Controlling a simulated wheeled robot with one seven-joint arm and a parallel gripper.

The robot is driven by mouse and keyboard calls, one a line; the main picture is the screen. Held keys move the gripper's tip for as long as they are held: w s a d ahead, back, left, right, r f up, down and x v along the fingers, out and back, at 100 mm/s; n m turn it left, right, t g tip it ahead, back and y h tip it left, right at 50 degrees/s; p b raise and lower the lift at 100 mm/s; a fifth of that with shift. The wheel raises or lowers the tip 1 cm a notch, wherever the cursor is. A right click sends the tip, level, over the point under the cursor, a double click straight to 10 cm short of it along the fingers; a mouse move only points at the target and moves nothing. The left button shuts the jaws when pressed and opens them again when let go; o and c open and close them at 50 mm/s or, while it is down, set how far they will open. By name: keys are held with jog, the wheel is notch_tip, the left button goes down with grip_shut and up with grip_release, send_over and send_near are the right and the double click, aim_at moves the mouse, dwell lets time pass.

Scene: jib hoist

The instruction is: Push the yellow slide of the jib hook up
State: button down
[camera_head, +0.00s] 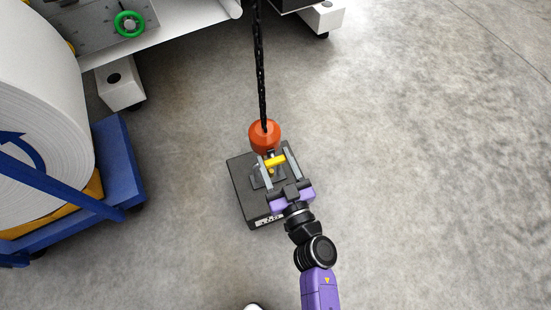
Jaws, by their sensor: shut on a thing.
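The jib hook hangs from a black chain (261,70), with an orange-red hook block (264,134) above a dark box (240,183) on the floor. The yellow slide (274,161) is a short bar just below the block. My gripper (274,162) reaches in from the lower right, with its two grey fingers on either side of the yellow slide and shut on it. The hook's lower part is partly hidden by my fingers, and I cannot tell how it meets the box.
A blue cart (122,160) with a large white roll (38,105) stands at the left. A machine with a green handwheel (128,23) is at the upper left. The grey floor (430,180) is clear on the right.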

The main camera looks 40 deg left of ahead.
jog(key=shift+r+p, duration=1.15)
jog(key=shift+r, duration=0.15)
jog(key=shift+a, duration=0.1)
jog(key=c, duration=0.5)
grip_release()
jog(key=shift+f, duration=0.1)
jog(key=p+v, duration=0.1)
jog(key=v, duration=0.7)
jog(key=shift+p, duration=0.35)
